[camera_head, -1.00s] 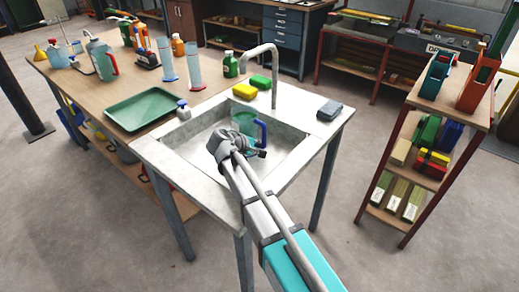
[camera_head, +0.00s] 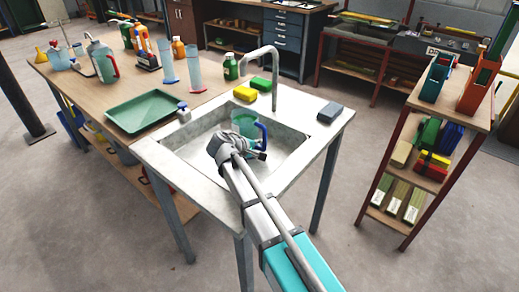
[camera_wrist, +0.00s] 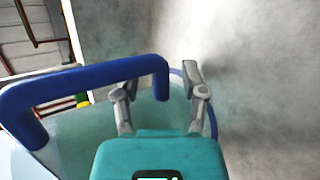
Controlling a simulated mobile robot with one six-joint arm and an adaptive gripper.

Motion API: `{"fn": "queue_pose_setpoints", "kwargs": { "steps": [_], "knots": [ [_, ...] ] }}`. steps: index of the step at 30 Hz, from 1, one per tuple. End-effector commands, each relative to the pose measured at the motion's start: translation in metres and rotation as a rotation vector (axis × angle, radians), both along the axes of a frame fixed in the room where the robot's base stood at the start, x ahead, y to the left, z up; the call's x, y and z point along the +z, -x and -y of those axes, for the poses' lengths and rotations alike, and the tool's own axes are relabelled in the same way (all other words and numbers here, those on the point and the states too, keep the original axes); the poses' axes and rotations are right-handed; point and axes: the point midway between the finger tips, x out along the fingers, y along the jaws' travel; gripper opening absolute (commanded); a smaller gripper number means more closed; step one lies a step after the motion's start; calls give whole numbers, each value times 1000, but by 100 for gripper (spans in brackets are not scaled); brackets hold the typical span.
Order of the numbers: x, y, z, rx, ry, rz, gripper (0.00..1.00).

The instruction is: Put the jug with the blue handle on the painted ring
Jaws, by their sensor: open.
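The jug with the blue handle (camera_head: 243,121) stands in the sink basin. It is clear and greenish, and its blue handle (camera_head: 263,134) is on the side towards my gripper. In the wrist view the handle (camera_wrist: 95,82) crosses the left half of the picture, with the translucent jug body (camera_wrist: 75,145) below it. My gripper (camera_wrist: 158,85) is open, and one end of the handle shows between its two fingers. I cannot tell whether the fingers touch it. In the head view my wrist hides part of the jug's lower side. I see no painted ring.
The sink (camera_head: 185,158) has a tall tap (camera_head: 273,55) behind the jug. Yellow and green sponges (camera_head: 246,93) and a grey block (camera_head: 330,112) lie on its rim. A green tray (camera_head: 146,108) and several bottles stand on the left bench. A shelf (camera_head: 410,165) stands at right.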

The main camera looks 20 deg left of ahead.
Motion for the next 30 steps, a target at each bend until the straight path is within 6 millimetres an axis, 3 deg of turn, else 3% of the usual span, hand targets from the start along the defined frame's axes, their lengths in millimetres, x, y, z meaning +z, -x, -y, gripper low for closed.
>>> {"fn": "queue_pose_setpoints", "kwargs": {
  "steps": [8, 30],
  "knots": [
    [10, 7, -4, 1, -1, 0, 55],
    [63, 76, -49, 1, -1, 0, 55]
  ]
}}
